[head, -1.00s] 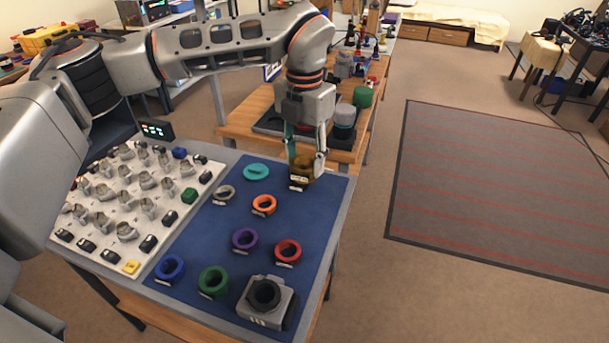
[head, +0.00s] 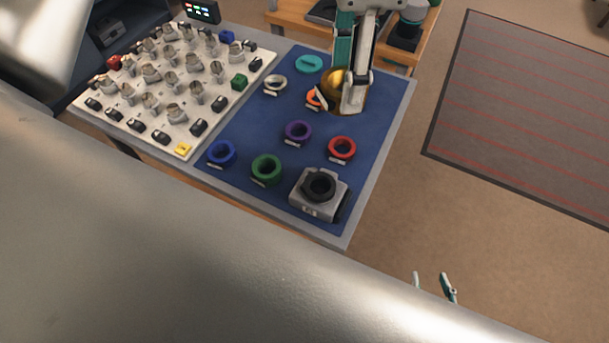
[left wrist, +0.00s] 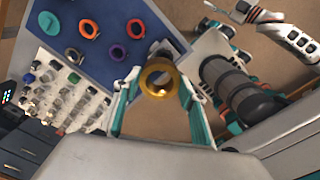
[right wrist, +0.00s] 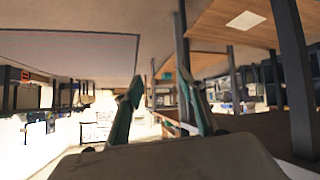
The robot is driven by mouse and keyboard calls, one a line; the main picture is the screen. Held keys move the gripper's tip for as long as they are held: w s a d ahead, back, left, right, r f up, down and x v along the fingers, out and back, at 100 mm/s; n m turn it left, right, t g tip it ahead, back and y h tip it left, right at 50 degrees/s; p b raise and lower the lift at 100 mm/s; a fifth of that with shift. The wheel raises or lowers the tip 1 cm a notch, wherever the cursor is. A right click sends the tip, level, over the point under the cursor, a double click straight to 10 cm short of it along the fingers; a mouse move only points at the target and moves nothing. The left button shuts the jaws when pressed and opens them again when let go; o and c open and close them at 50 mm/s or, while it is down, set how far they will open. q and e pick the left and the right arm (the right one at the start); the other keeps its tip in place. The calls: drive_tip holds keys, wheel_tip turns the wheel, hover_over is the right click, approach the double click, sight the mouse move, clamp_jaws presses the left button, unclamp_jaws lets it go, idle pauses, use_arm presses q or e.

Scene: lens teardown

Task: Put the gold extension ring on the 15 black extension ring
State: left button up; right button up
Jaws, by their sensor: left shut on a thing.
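The gold extension ring (head: 338,85) is held by my left gripper (head: 344,100), above the far right part of the blue mat. In the left wrist view the gold ring (left wrist: 158,76) sits between the two fingers. A black ring (head: 320,186) lies on top of a grey camera body (head: 308,204) at the mat's near right corner; I cannot read a 15 on it. In the left wrist view the gold ring hides most of the camera body. My right gripper (head: 435,288) is open and empty, low beyond the table's near edge; it also shows in the right wrist view (right wrist: 162,110).
The blue mat (head: 250,125) carries purple (head: 298,132), red (head: 342,148), green (head: 266,169), blue (head: 221,153), orange (head: 313,98) and silver (head: 274,84) rings, and a teal disc (head: 309,63). A white tray (head: 135,119) of several small parts is left.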

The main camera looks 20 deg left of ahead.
sight(328, 99)
use_arm(q)
drive_tip(key=s, duration=0.2)
drive_tip(key=s+a+m, duration=0.1)
drive_tip(key=shift+a+f, duration=0.1)
drive_tip(key=shift+f, duration=0.25)
wheel_tip(328, 99, down, 14)
drive_tip(key=shift+f+b, duration=0.1)
drive_tip(key=shift+b, duration=0.65)
drive_tip(key=shift+f, duration=2.4)
drive_tip(key=shift+f, duration=0.15)
drive_tip(key=o, duration=1.2)
drive_tip(key=shift+c, duration=0.2)
